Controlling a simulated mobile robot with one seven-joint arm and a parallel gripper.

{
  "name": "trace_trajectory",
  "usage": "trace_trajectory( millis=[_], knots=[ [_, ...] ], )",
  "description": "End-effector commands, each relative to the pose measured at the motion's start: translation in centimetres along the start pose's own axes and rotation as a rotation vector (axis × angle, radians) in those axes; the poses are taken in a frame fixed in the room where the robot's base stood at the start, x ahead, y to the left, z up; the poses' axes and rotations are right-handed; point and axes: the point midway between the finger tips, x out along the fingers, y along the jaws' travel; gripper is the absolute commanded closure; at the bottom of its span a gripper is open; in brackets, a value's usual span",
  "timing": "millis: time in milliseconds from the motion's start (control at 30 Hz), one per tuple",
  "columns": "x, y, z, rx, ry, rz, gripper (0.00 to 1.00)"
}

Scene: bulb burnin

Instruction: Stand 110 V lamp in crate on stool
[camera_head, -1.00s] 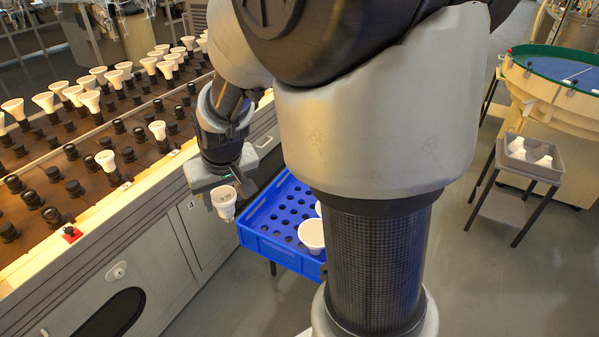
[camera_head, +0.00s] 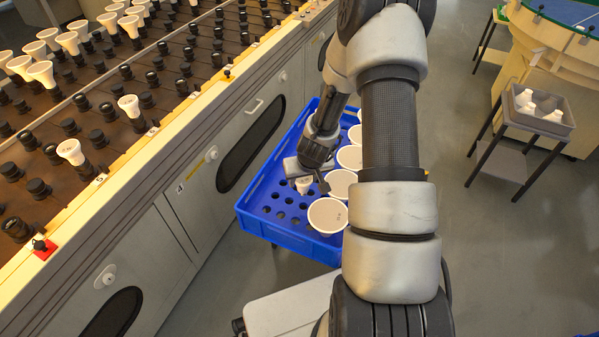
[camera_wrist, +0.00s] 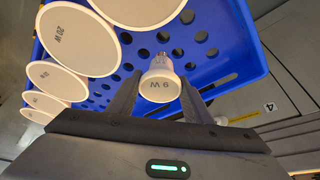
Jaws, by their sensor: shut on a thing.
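My gripper (camera_head: 304,184) is shut on a small white lamp (camera_head: 303,186), held base-down over the left part of a blue crate (camera_head: 285,239). In the wrist view the lamp (camera_wrist: 160,84) sits between my two fingers (camera_wrist: 158,104), its face marked what looks like 9 W. No 110 V marking is readable. The crate's holed deck (camera_wrist: 205,65) shows beyond the lamp. Whether the lamp's base has entered a hole cannot be told. Larger white lamps (camera_head: 327,215) stand along the crate's right side; some faces in the wrist view (camera_wrist: 58,80) carry wattage marks.
A long rack (camera_head: 110,135) with black sockets and several white lamps runs along the left. A grey bin (camera_head: 541,113) holding white lamps stands on a small black-legged stand at right. Floor (camera_head: 490,250) at right is clear.

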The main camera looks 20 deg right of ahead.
Motion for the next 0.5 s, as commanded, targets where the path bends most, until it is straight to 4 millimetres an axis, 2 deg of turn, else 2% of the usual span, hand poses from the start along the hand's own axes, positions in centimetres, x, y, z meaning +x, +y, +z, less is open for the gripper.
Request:
trace_trajectory(
  millis=[267, 500],
  knots=[
    [1.6, 0.2, 0.8, 0.004, -0.002, 0.003, 0.77],
    [3.9, 0.2, 1.8, 0.004, -0.004, 0.002, 0.77]
  ],
)
